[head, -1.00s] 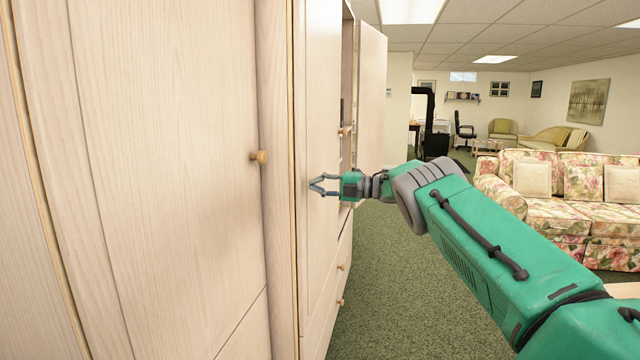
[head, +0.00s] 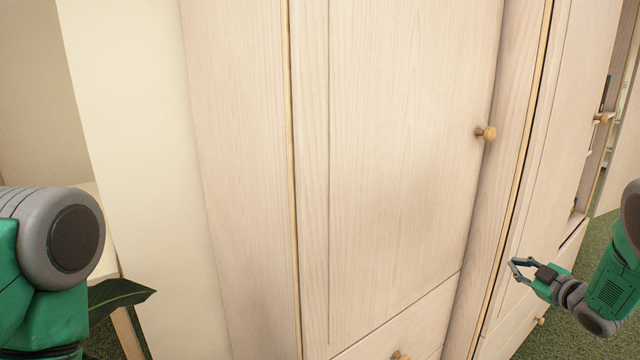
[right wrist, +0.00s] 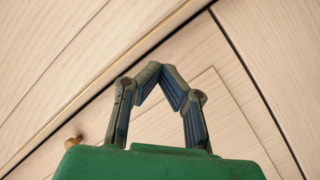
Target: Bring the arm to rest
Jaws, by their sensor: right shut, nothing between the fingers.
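My right gripper (head: 516,269) is at the lower right of the head view, in front of the pale wood cabinet (head: 400,150). In the right wrist view its fingertips (right wrist: 157,74) meet in a point with nothing between them, so it is shut and empty. The cabinet front fills the background there, and I cannot tell how far off it is. My right arm comes in from the right edge of the head view, bent. A grey and green part of my left arm shows at the left edge; its gripper is out of view.
The cabinet has round knobs, one on the middle door (head: 486,133). At the right a section stands partly open, showing its inside. A dark green leaf (head: 118,296) and a pale table edge are beside my left arm. Green carpet (head: 597,290) shows at the lower right.

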